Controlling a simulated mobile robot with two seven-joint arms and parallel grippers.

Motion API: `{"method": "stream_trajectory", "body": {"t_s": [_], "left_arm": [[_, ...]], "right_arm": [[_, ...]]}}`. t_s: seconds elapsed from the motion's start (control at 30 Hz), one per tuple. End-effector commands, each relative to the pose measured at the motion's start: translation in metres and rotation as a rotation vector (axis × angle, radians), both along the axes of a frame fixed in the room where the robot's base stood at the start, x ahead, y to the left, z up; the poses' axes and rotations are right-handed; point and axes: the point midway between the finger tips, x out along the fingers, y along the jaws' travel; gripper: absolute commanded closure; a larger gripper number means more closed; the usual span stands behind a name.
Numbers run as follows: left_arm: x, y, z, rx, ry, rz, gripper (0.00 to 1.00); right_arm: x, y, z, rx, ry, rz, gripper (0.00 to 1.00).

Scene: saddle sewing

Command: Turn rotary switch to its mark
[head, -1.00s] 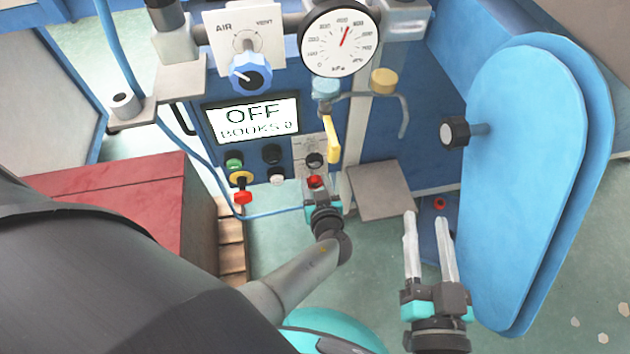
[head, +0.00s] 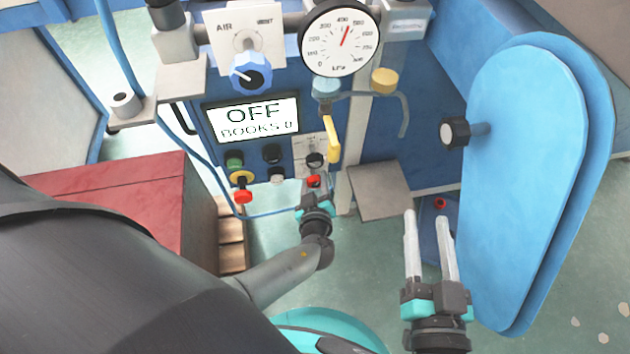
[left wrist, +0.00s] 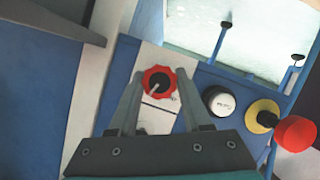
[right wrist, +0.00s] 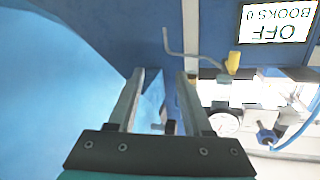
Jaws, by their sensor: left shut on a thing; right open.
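The rotary switch is a red scalloped knob (left wrist: 150,95) with a dark centre and a pale pointer line, on a white label plate. In the head view, the red knob (head: 314,181) sits low on the blue control panel, below a black knob (head: 315,160). My left gripper (head: 314,190) is shut on the red knob, with one finger on each side in the left wrist view (left wrist: 160,92). The pointer slants toward upper right in that view. The mark cannot be made out. My right gripper (head: 428,213) is open and empty, left of the large blue cover.
A display (head: 253,117) reads OFF. Green, yellow-ringed red, black and white buttons sit left of the knob; the white button (left wrist: 219,102) is close to my left finger. A yellow lever (head: 331,140) hangs just above right. A grey plate (head: 379,191) juts out at right.

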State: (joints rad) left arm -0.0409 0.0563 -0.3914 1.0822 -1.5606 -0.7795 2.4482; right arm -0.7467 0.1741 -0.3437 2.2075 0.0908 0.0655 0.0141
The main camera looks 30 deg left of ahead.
Motion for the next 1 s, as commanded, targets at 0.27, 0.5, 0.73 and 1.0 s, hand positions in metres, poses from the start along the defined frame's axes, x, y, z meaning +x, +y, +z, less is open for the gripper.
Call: {"method": "stream_trajectory", "body": {"t_s": [0.27, 0.5, 0.73, 1.0], "left_arm": [[0.0016, 0.0028, 0.0014, -0.109, -0.09, 0.001, 1.0], [0.002, 0.0029, 0.0019, -0.15, -0.123, 0.003, 1.0], [0.0021, 0.0031, 0.0022, -0.154, -0.127, 0.003, 1.0], [0.0021, 0.0032, 0.0022, -0.154, -0.126, 0.004, 0.4]], "right_arm": [[0.0001, 0.0, -0.0002, 0.0, 0.0, 0.0, 0.5], [0.0001, 0.0, -0.0005, 0.0, 0.001, 0.0, 0.5], [-0.0001, 0.0, -0.0007, -0.001, 0.001, 0.001, 0.5], [-0.0004, -0.0002, -0.0013, -0.006, 0.001, 0.005, 0.5]]}}
